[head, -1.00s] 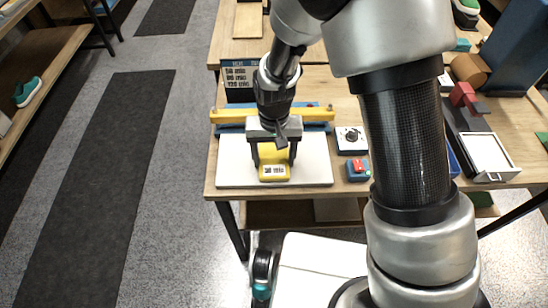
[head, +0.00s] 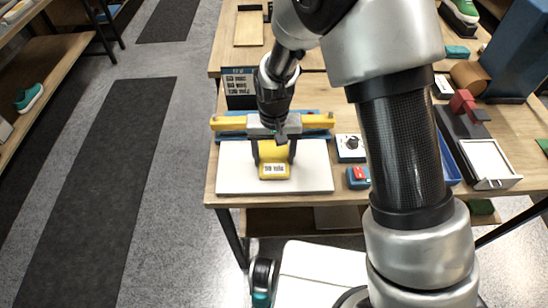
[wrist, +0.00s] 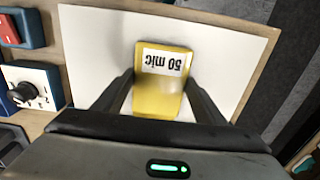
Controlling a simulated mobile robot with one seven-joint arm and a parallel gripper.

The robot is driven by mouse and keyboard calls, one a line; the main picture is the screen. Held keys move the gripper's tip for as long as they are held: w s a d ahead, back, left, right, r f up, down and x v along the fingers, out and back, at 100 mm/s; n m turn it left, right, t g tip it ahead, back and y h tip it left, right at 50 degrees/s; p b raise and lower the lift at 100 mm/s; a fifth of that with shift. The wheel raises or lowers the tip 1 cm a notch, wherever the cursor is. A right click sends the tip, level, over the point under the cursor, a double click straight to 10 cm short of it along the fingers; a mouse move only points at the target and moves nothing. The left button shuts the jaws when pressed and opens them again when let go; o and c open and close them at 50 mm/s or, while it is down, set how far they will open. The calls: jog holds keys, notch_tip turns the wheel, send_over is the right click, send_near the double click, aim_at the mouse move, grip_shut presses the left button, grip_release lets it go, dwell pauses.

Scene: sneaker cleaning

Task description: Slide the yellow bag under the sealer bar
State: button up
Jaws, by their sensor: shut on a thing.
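The yellow bag (wrist: 158,97) has a white label reading "50 mic", upside down in the wrist view. In the head view the bag (head: 273,158) lies at or just above the white board (head: 235,176), in front of the sealer. My gripper (head: 274,161) is shut on the bag, one dark finger on each side; the wrist view shows the gripper (wrist: 160,84) around it too. The yellow sealer bar (head: 230,123) runs left to right just behind the bag, over a blue base. My gripper hides the bar's middle and the bag's far end.
Right of the board stand a white box with a black dial (head: 350,147) and a blue box with a red switch (head: 358,177). A dark sign (head: 239,82) stands behind the bar's left end. The board's left and front parts are bare.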

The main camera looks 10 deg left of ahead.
jog(key=shift+w, duration=0.15)
jog(key=shift+w+a, duration=0.2)
jog(key=shift+w, duration=0.55)
dwell(0.3)
jog(key=o, duration=1.1)
jog(key=shift+o, duration=0.2)
